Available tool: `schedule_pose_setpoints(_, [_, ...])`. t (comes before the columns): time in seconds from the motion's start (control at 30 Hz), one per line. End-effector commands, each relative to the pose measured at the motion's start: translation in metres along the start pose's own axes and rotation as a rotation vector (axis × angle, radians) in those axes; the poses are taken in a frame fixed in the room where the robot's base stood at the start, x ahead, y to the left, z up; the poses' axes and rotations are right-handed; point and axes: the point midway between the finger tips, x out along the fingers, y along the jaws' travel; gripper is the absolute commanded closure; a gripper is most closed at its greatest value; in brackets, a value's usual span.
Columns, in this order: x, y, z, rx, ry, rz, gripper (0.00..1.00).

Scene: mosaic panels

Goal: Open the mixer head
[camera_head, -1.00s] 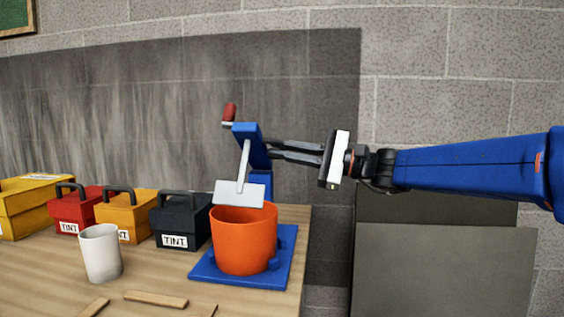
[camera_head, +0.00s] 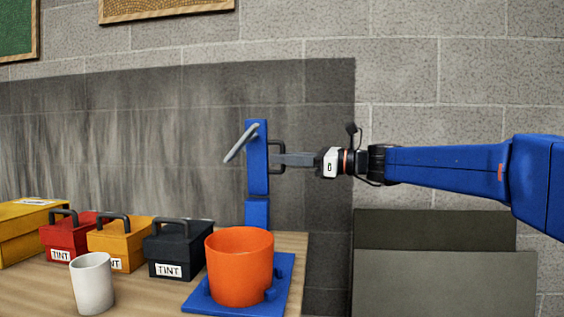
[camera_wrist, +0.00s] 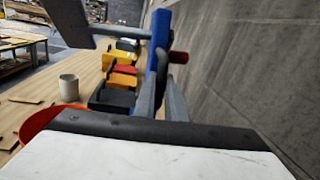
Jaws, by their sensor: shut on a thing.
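The blue mixer head (camera_head: 257,160) stands upright above its blue post (camera_head: 257,213). Its grey paddle (camera_head: 241,143) sticks out to the left, clear of the orange bucket (camera_head: 240,268) on the blue base (camera_head: 202,300). My gripper (camera_head: 281,159) is shut on the dark handle (camera_head: 281,144) on the head's right side. In the wrist view, the fingers (camera_wrist: 163,92) reach toward the blue head (camera_wrist: 160,42), with a red knob (camera_wrist: 179,57) beside it. The fingertips' exact hold on the handle is partly hidden there.
Black (camera_head: 173,250), orange (camera_head: 118,243) and red (camera_head: 66,237) tint boxes and a yellow box (camera_head: 22,238) stand left of the bucket. A white cup (camera_head: 92,284) is in front of them. A stone wall (camera_head: 450,100) rises behind; space above the bucket is clear.

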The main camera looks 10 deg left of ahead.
Motion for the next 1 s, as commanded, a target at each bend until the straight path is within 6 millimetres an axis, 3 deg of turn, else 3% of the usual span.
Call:
schedule_pose_setpoints(0.7, [0.0010, -0.0081, -0.0007, 0.073, 0.013, -0.002, 1.00])
schedule_pose_setpoints(0.73, [0.0010, -0.0081, -0.0008, 0.073, 0.013, -0.002, 0.85])
schedule_pose_setpoints(0.8, [0.0011, -0.0079, -0.0009, 0.073, 0.013, -0.002, 0.71])
schedule_pose_setpoints(1.0, [0.0012, -0.0075, -0.0008, 0.073, 0.013, -0.001, 0.71])
